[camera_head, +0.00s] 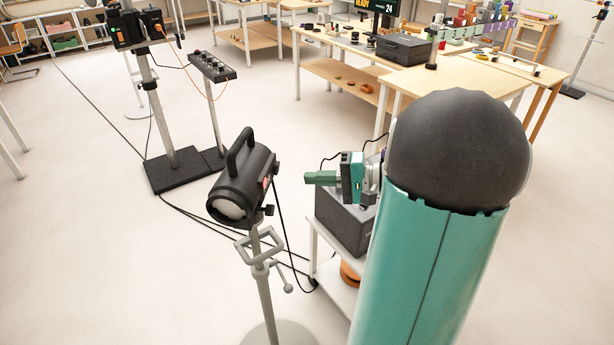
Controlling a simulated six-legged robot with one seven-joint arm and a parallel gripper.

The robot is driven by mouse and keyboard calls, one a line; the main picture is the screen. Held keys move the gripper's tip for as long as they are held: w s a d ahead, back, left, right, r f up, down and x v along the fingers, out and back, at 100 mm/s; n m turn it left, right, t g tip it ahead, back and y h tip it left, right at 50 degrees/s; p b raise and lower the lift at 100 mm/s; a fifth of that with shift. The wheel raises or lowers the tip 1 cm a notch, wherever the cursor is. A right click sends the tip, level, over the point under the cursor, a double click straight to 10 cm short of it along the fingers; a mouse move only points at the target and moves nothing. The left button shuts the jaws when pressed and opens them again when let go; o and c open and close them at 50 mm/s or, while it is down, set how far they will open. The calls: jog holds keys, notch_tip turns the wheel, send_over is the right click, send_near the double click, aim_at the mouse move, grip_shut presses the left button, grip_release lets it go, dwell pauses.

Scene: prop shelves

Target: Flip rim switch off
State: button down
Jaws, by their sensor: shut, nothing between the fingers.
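A black lamp (238,190) with a top handle stands on a grey stand near the middle. Its pale round lens faces the lower left, and a small red mark shows on its right side. A dark box with a row of small knobs or switches (212,66) sits on a thin post farther back; its labels are too small to read. I cannot tell which control is the rim switch. My gripper (308,178) is shut and empty, pointing left, to the right of the lamp and apart from it. My arm hides part of the area behind it.
A dark grey case (345,222) is on a white cart below my gripper. Black cables (190,212) run across the floor. A heavy black base (186,168) carries a pole with boxes (136,27). Tables with props are at the back. Open floor lies left.

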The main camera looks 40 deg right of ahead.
jog(key=s+d+f, duration=0.1)
jog(key=s+d, duration=0.4)
jog(key=shift+s+f, duration=0.15)
jog(key=shift+s, duration=0.25)
jog(key=shift+d, duration=0.1)
jog(key=s+a+r+n+g+h, duration=0.1)
jog(key=s+a+n+g+h, duration=0.1)
jog(key=a, duration=0.7)
jog(key=s+a+r+n+g+h, duration=0.1)
jog(key=a+n+h, duration=0.3)
jog(key=a, duration=0.5)
jog(key=s+a+r+n+g+h, duration=0.1)
jog(key=s+a+n+g+h, duration=0.1)
jog(key=a+h, duration=0.3)
jog(key=a+n+g, duration=0.1)
jog(key=a, duration=0.3)
jog(key=shift+s+a+r+n+g, duration=0.2)
jog(key=shift+s+a+n+g, duration=0.1)
